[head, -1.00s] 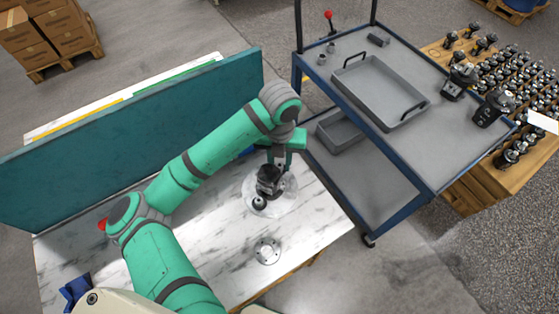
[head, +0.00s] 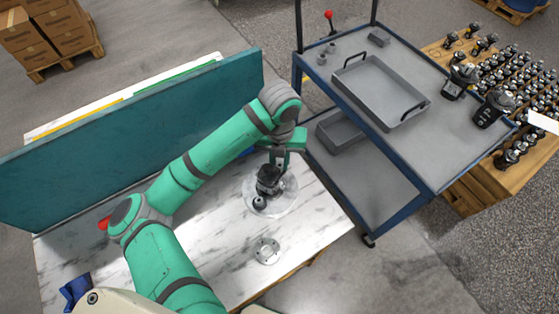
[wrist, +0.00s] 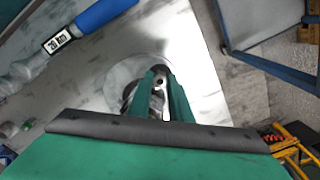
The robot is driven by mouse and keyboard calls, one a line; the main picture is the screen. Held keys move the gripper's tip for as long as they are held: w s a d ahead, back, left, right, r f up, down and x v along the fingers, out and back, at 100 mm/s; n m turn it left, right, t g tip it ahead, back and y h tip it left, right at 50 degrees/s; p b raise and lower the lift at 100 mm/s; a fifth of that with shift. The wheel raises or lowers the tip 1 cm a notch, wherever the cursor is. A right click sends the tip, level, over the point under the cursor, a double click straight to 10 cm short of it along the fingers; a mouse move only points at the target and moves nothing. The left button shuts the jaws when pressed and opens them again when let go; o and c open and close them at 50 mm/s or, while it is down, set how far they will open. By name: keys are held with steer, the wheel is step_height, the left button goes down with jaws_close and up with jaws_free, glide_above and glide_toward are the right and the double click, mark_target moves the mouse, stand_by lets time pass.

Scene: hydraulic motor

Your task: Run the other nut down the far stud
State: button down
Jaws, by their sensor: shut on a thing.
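The dark hydraulic motor (head: 268,182) stands on a pale round base (head: 288,198) on the marble-patterned bench. My gripper (head: 274,162) is directly over the motor's far side, pointing down. In the wrist view my gripper's two green fingers (wrist: 160,80) are close together around a small grey metal piece (wrist: 159,92), which seems to be the nut. The fingers and the motor hide the far stud, so I cannot tell how far down the nut sits.
A round metal flange (head: 267,251) lies on the bench nearer me. A blue-handled wrench marked 20 Nm (wrist: 95,18) lies beside the work in the wrist view. A teal panel (head: 150,135) backs the bench. A cart (head: 440,150) with a grey tray (head: 357,100) stands to the right.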

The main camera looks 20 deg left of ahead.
steer(key=m, duration=0.5)
steer(key=shift+m, duration=0.3)
steer(key=m, duration=0.4)
steer(key=shift+f, duration=0.1)
steer(key=c, duration=1.9)
jaws_free()
steer(key=shift+o, duration=0.2)
